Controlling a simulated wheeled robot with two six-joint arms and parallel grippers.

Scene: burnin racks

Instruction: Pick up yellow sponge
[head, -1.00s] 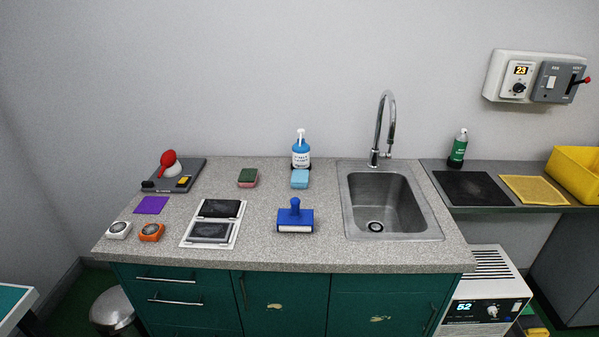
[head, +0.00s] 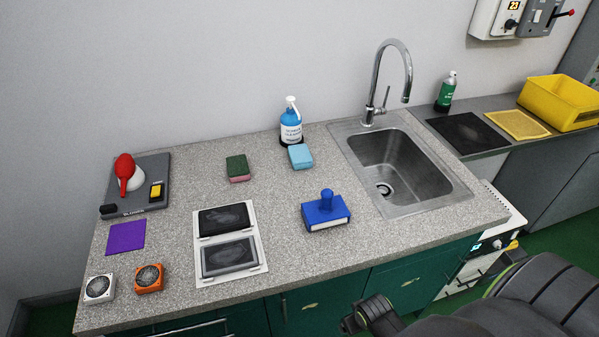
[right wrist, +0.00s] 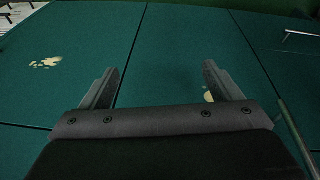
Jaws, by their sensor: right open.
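No plain yellow sponge is clear in these frames. A small yellow block with dark edges (head: 156,192) lies on a grey tray (head: 148,207) at the left of the counter; I cannot tell whether it is a sponge. A green and pink sponge (head: 238,168) and a light blue sponge (head: 300,157) lie at the back of the counter. My right gripper (right wrist: 160,70) is open and empty, in front of the green cabinet doors in the right wrist view. My left gripper is not in view.
A red-topped bulb (head: 125,173) stands on the tray. A blue bottle (head: 291,125), blue-handled block (head: 326,211), white-framed panels (head: 230,270), orange device (head: 149,279) and purple square (head: 125,236) occupy the counter. The sink (head: 400,165) is right; a yellow bin (head: 560,100) stands beyond.

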